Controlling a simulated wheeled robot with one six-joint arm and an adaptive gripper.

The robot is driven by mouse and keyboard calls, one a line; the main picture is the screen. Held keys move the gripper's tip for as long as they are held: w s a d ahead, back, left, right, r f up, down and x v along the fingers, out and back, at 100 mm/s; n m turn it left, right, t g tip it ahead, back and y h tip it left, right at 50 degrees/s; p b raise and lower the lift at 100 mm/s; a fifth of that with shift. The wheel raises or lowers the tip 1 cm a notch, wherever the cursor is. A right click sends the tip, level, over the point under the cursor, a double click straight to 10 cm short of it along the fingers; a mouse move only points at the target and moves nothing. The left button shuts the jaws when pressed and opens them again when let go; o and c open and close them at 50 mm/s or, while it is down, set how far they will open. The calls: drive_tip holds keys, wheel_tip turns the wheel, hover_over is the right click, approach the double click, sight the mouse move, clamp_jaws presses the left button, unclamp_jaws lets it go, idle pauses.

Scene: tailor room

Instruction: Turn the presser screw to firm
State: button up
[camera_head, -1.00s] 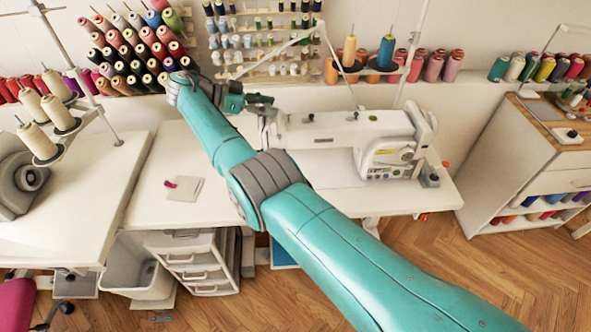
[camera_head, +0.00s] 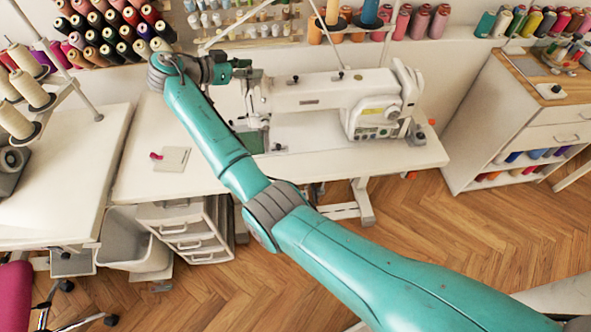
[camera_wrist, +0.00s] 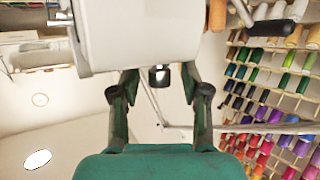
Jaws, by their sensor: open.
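A white sewing machine (camera_head: 318,92) stands on a white table. Its head end is at the left, by my gripper (camera_head: 257,74), which is small in the head view. In the wrist view, the white machine head (camera_wrist: 140,35) fills the upper middle. A small dark knob, apparently the presser screw (camera_wrist: 159,76), sticks out from its edge. My gripper (camera_wrist: 160,82) is open, with one finger on each side of the knob and visible gaps between. The fingertips are close to the head's edge; I cannot tell whether they touch it. Any marking for firm is not visible.
A thread stand (camera_head: 335,30) rises behind the machine, and its thin rod crosses the wrist view. Spool racks (camera_head: 110,30) line the wall. A small pad (camera_head: 172,159) with a pink item lies on the table's left part. Wooden floor (camera_head: 430,230) is open at right.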

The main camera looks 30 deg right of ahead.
drive_tip(key=n+t+y, duration=0.2)
drive_tip(key=n+t, duration=0.3)
drive_tip(key=shift+d, duration=0.1)
drive_tip(key=n+t+y, duration=0.4)
drive_tip(key=n+y, duration=0.3)
drive_tip(key=y, duration=0.1)
drive_tip(key=n+t+y, duration=0.1)
drive_tip(key=n+y, duration=0.2)
drive_tip(key=shift+n+t, duration=0.3)
drive_tip(key=n+g+y, duration=0.1)
drive_tip(key=n+y, duration=0.4)
drive_tip(key=y, duration=0.1)
drive_tip(key=v, duration=1.1)
drive_tip(key=s+a+f+m+h, duration=0.1)
drive_tip(key=s+f+m, duration=0.1)
drive_tip(key=s+f, duration=0.6)
drive_tip(key=s+a+f+m+h, duration=0.2)
drive_tip(key=s+f, duration=0.5)
drive_tip(key=f, duration=0.5)
drive_tip(key=shift+s+f+m+t, duration=0.3)
drive_tip(key=shift+s+m+t, duration=0.05)
drive_tip(key=shift+m+t, duration=0.05)
drive_tip(key=shift+d, duration=0.1)
